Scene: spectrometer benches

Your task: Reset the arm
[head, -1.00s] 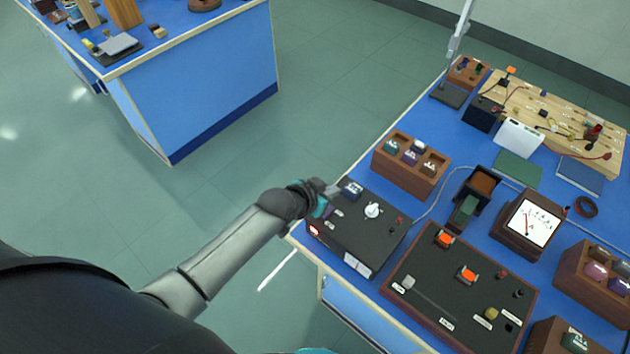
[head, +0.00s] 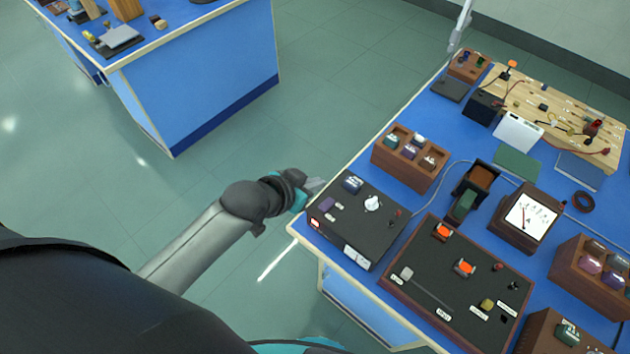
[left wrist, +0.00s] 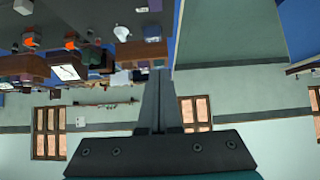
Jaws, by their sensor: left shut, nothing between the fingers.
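My left gripper (head: 314,187) is at the left edge of the blue bench, beside the black box with a white knob (head: 372,203). In the left wrist view its fingers (left wrist: 158,100) are together with nothing between them. The wrist view is turned upside down, with the bench along its top. My left arm comes in from the lower left over the floor. My right gripper is in neither view.
A wooden block holder (head: 409,160), a dark panel with orange knobs (head: 455,285) and a dial meter (head: 528,217) stand on the right bench (head: 437,130). Another blue bench (head: 205,85) stands at upper left. Green floor (head: 200,190) lies open between them.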

